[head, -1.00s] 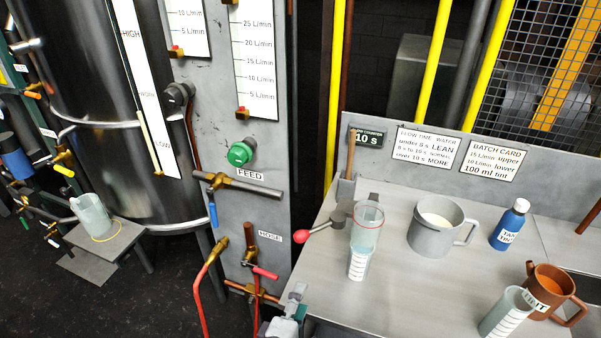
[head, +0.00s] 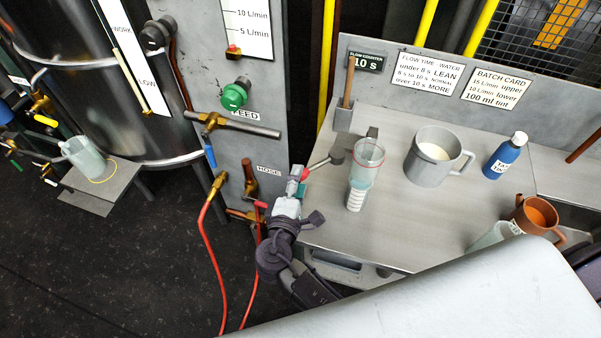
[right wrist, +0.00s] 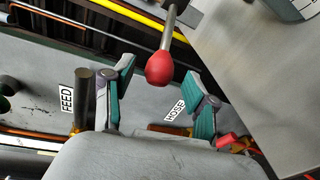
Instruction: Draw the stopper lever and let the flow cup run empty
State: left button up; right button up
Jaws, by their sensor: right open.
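The stopper lever (head: 322,162) is a thin rod with a red knob, sticking out left from a dark pivot beside the flow cup. The flow cup (head: 368,161) is clear with a red rim and stands over a graduated receiver (head: 356,197) on the bench. My right gripper (head: 296,186) is at the bench's left edge, at the knob. In the right wrist view the red knob (right wrist: 160,69) lies between the fingertips of the open right gripper (right wrist: 160,88), with gaps on both sides. My left gripper is not in view.
A grey jug (head: 425,172), a blue bottle (head: 505,156) and an orange jug (head: 536,216) stand on the bench (head: 300,228). The feed and hose panel (head: 262,75) is close on the left. Red hoses (head: 207,265) hang below it.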

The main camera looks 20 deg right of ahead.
aim_at(317, 166)
jog(key=shift+x, duration=1.45)
jog(key=shift+c, duration=0.4)
grip_shut()
